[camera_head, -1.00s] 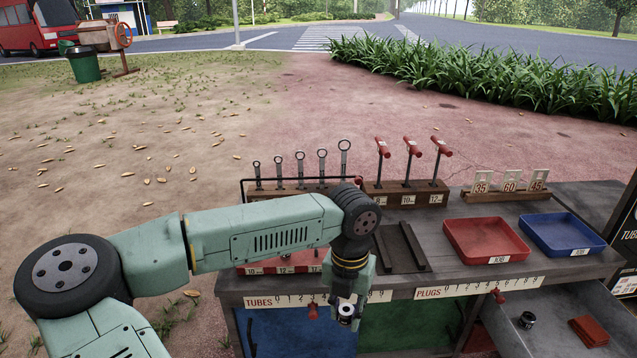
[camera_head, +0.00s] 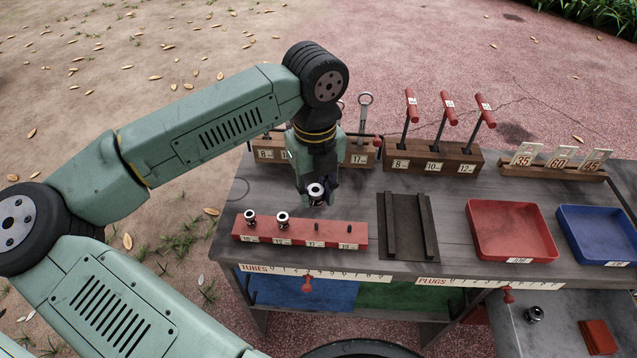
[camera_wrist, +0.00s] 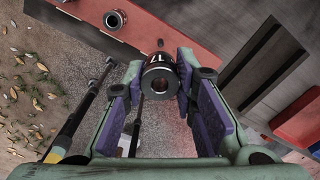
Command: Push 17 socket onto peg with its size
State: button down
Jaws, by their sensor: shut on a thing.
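My gripper (camera_head: 317,200) is shut on a chrome socket (camera_head: 316,190), held above and just behind the red socket rack (camera_head: 300,238). The held socket is apart from the pegs.
A dark railed tray (camera_head: 408,228) lies right of the rack. A red tray (camera_head: 510,232) and a blue tray (camera_head: 598,235) stand further right. A wooden wrench stand (camera_head: 358,155) and a T-handle block (camera_head: 432,157) stand behind.

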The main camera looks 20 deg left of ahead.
aim_at(317, 224)
jog(key=shift+f+b, duration=0.15)
jog(key=shift+b, duration=0.35)
jog(key=shift+f+b, duration=0.2)
jog(key=shift+b, duration=0.1)
notch_tip(317, 224, down, 5)
jog(key=b, duration=0.5)
jog(key=shift+f, duration=0.1)
jog(key=shift+b, duration=1.35)
dwell(1.0)
jog(key=shift+f+b, duration=1.7)
jog(key=shift+b, duration=0.25)
jog(key=c, duration=1.2)
grip_release()
jog(key=shift+r, duration=0.1)
